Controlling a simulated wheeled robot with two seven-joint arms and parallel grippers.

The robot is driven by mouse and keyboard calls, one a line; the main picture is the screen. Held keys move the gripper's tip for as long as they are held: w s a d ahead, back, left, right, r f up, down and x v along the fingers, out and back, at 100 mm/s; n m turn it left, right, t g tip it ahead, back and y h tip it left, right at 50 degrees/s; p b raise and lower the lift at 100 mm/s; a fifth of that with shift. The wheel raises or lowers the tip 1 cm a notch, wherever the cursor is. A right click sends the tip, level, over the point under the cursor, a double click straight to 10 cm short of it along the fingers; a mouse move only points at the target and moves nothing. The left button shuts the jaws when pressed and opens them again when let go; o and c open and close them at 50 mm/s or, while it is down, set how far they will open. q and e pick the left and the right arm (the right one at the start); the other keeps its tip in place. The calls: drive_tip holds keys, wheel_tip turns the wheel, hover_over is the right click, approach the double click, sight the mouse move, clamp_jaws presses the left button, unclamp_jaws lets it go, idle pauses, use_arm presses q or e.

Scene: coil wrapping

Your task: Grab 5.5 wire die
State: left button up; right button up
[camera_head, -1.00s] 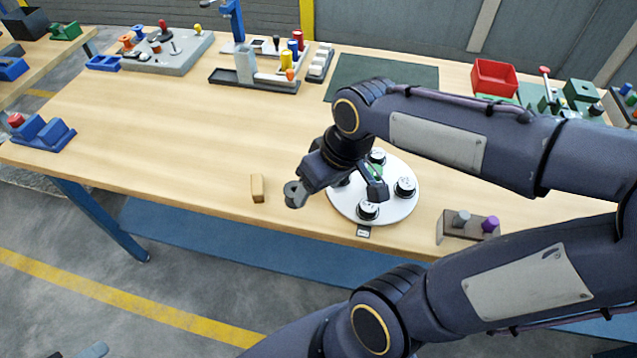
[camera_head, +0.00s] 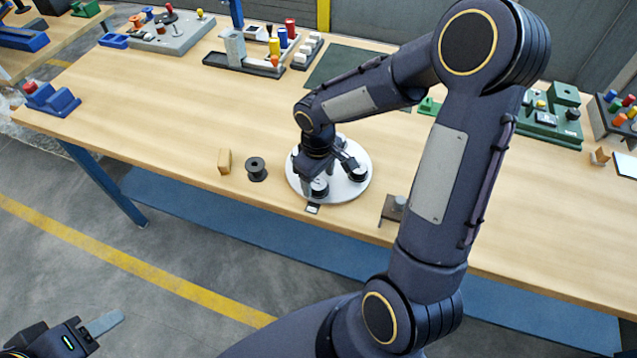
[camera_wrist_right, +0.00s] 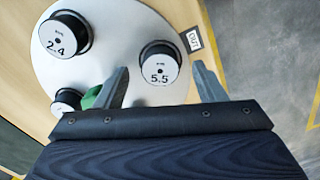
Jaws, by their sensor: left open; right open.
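The 5.5 wire die (camera_wrist_right: 160,65) is a black spool-like piece with a white top marked "5.5", standing on a white round plate (camera_wrist_right: 112,28) beside an "OUT" tag. It also shows in the head view (camera_head: 320,188), partly covered by my gripper. My right gripper (camera_wrist_right: 162,84) is open above the plate, its fingers to either side of the die and nothing gripped. A die marked "2-4" (camera_wrist_right: 67,33) stands at upper left in the wrist view; another is partly hidden by the left finger. My left gripper (camera_head: 104,324) is open and empty at the lower left, off the table.
A dark grey spool (camera_head: 256,169) and a small wooden block (camera_head: 224,161) stand left of the plate (camera_head: 352,188). A brown holder (camera_head: 390,209) at the right is partly hidden by my arm. The table's left middle is clear.

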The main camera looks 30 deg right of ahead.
drive_tip(key=shift+f, duration=0.65)
drive_tip(key=c, duration=1.2)
drive_tip(key=shift+c, duration=0.2)
drive_tip(key=shift+r, duration=0.15)
